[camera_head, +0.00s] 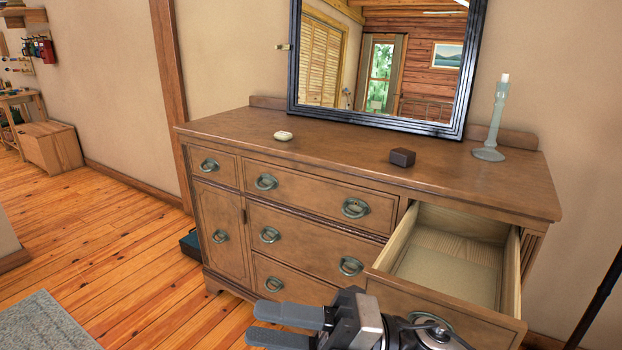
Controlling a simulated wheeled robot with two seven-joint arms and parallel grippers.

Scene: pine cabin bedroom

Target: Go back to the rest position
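My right gripper (252,324) is low in the head view, in front of the dresser (225,122), its grey fingers pointing left. The fingers lie close side by side with nothing seen between them. The top right drawer (448,268) is pulled out and looks empty. My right arm comes in from the bottom, just below the open drawer's front; I cannot tell how far apart they are. My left gripper is not in view.
On the dresser top are a small pale oval item (283,136), a dark box (402,157) and a pale green candlestick (489,135). A mirror (382,121) stands at the back. Wooden floor (140,250) is open to the left, with a grey rug (45,325).

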